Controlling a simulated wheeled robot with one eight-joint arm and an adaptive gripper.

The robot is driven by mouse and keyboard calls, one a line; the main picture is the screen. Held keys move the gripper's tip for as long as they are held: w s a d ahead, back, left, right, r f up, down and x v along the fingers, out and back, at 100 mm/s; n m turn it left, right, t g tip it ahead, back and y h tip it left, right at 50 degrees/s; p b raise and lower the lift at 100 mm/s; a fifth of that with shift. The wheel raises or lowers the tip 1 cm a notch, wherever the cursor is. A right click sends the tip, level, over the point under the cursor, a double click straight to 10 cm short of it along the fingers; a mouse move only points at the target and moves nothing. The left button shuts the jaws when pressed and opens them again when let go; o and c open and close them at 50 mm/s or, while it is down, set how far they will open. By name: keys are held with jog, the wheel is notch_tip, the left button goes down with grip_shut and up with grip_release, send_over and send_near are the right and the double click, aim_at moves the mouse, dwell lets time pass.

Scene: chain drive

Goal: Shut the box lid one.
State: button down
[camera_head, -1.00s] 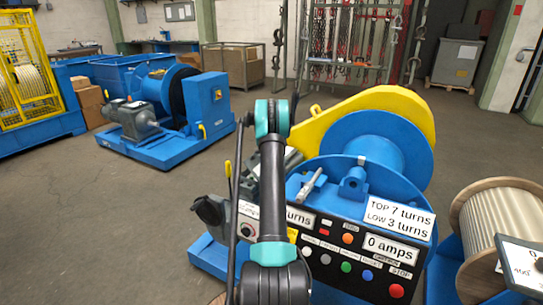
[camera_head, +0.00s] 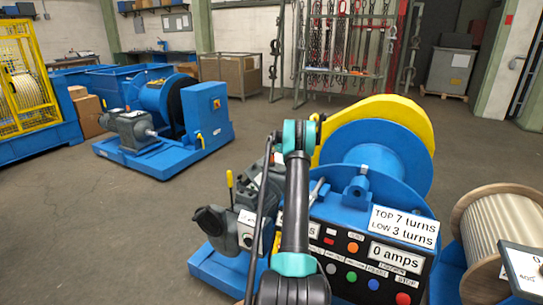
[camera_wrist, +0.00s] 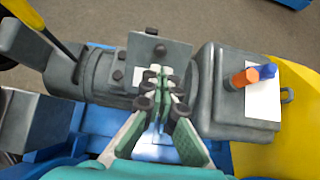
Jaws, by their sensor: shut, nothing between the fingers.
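In the wrist view my gripper (camera_wrist: 160,85) is shut and empty, its fingers together over a grey motor-like unit. A grey plate (camera_wrist: 160,48) with a small hole, which looks like the box lid, stands just beyond the fingertips. I cannot tell whether they touch it or how far it is open. Dark knobs and a white patch show beside the plate, partly hidden by the fingers. In the head view the grey unit (camera_head: 218,226) sits left of my arm, and my gripper is hidden behind the arm.
A grey housing (camera_wrist: 235,95) with an orange cap (camera_wrist: 245,78) and a blue cap lies right of the fingers. A yellow lever (camera_wrist: 28,14) rises at the left. A control panel (camera_head: 350,268), a blue drum (camera_head: 385,150) and a cable reel (camera_head: 500,230) stand to the right.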

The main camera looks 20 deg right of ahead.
aim_at(255, 166)
jog(key=x, duration=0.8)
jog(key=shift+w+a+f, duration=0.15)
jog(key=shift+f, duration=0.05)
